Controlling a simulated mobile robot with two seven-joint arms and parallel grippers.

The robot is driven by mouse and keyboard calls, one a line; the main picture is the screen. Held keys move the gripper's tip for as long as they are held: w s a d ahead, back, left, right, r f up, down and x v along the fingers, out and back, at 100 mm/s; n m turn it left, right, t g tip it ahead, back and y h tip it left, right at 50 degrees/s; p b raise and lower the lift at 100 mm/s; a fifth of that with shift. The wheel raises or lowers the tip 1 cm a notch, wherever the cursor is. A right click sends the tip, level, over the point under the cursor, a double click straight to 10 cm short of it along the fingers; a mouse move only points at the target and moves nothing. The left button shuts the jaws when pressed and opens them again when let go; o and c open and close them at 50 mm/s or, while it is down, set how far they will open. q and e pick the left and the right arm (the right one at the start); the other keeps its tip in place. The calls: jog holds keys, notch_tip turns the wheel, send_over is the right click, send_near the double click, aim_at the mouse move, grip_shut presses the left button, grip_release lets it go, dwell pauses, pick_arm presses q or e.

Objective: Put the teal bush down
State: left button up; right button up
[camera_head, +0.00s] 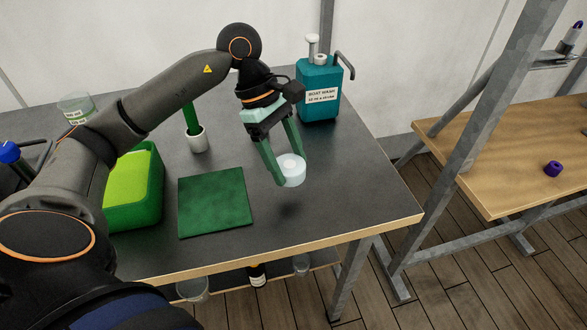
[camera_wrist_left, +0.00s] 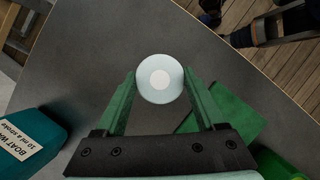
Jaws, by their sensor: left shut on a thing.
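My left gripper (camera_head: 291,170) is shut on a pale, whitish-teal ring-shaped bush (camera_head: 293,165). The bush is between the green fingertips, and a dark shadow lies on the table below it, apart from it. In the left wrist view the bush (camera_wrist_left: 160,78) shows end on as a round disc with a lighter centre, over bare grey table. A green square mat (camera_head: 215,202) lies on the dark table (camera_head: 340,200), left of the bush. My right gripper is not in view.
A teal boat wash bottle (camera_head: 319,92) stands behind the gripper. A white cup (camera_head: 197,139) with a green rod and a green bin (camera_head: 148,205) stand to the left. A purple ring (camera_head: 553,169) sits on the wooden bench (camera_head: 500,150). The table right of the mat is clear.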

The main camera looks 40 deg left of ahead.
aim_at(294, 173)
pick_arm(q)
jog(key=shift+w+f, duration=0.75)
jog(key=shift+f, duration=0.1)
jog(key=f, duration=0.3)
jog(key=shift+w+f+p, duration=0.2)
jog(key=shift+f+p, duration=0.1)
jog(key=shift+f, duration=0.1)
jog(key=o, duration=0.9)
jog(key=shift+f+b, duration=0.1)
jog(key=shift+b, duration=0.2)
jog(key=o, duration=0.5)
jog(key=shift+r+p, duration=0.35)
jog(key=shift+p, duration=0.05)
jog(key=v, duration=1.1)
jog(key=shift+a+r+b, duration=0.15)
jog(key=shift+r+b, duration=0.2)
jog(key=shift+r, duration=0.05)
